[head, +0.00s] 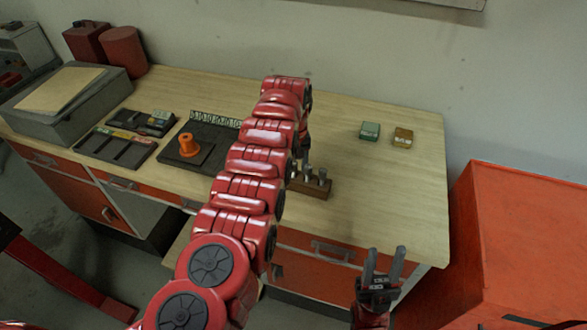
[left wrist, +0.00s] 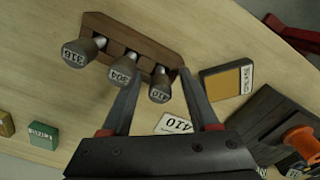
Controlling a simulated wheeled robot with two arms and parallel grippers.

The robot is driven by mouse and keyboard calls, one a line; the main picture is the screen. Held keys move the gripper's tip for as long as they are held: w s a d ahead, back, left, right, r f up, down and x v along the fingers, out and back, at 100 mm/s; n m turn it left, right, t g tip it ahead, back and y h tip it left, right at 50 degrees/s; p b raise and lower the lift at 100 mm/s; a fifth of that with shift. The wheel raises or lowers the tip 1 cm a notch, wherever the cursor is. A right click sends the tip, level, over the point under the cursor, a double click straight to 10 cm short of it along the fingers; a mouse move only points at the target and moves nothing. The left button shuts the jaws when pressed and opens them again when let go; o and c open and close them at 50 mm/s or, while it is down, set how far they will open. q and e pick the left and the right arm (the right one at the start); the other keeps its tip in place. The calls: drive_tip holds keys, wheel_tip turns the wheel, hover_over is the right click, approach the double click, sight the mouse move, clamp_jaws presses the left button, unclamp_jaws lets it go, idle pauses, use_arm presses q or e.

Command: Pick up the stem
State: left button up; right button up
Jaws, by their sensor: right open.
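Several grey metal stems stand upright in a wooden rack (head: 314,190) on the workbench. In the left wrist view the rack (left wrist: 150,42) holds stems marked 316 (left wrist: 78,50), 304 (left wrist: 122,72) and 410 (left wrist: 160,90). My left gripper (left wrist: 161,72) is open, its two fingers on either side of the 410 stem with gaps visible. Whether either finger touches it is unclear. In the head view my left arm hides most of that gripper and part of the rack. My right gripper (head: 385,262) is open and empty in front of the bench's front edge.
An orange part (head: 188,146) sits on a dark plate left of my arm, beside a dark tray (head: 115,147). Green (head: 370,130) and yellow-brown (head: 403,137) boxes stand at the back right. A 410 label (left wrist: 174,124) lies near the rack. The bench's right end is clear.

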use_arm(q)
clamp_jaws()
idle(0.3)
